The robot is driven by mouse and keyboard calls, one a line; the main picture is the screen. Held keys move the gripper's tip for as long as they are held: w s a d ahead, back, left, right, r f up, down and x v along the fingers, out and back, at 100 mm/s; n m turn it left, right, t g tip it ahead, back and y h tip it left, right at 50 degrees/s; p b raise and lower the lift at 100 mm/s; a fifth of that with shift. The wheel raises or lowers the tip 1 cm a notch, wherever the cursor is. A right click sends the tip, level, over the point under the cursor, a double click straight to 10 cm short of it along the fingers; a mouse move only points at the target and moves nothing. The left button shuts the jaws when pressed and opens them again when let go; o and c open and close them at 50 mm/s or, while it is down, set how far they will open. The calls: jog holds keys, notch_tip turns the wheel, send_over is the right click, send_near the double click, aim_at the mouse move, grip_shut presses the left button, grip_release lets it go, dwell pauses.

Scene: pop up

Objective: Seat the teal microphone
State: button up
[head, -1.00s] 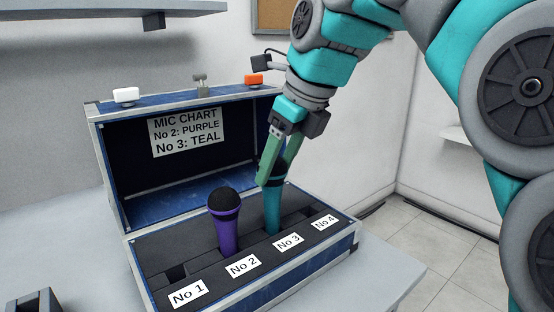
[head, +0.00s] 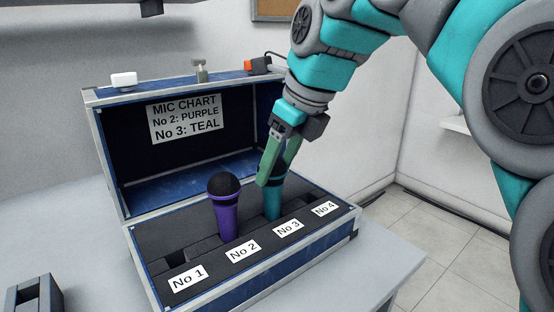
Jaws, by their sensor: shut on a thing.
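The teal microphone (head: 272,201) stands upright at the slot behind the No 3 label (head: 289,228), its lower end down in the dark foam. My gripper (head: 272,180) is shut on its upper part from above, and the fingers hide most of its head. The open blue case (head: 175,215) holds a foam insert with slots. The chart (head: 186,118) in its lid reads No 2 purple, No 3 teal. Whether the microphone touches the slot bottom is hidden.
A purple microphone (head: 225,205) stands in the No 2 slot, close left of the teal one. The No 1 slot (head: 177,258) is empty. White, grey and orange items sit along the lid's top edge. A dark block (head: 34,298) lies at the front left.

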jog(key=shift+f, duration=0.1)
jog(key=o, duration=1.4)
jog(key=shift+o, duration=0.2)
jog(key=v, duration=0.7)
jog(key=shift+r, duration=0.35)
jog(key=shift+s+d, duration=0.15)
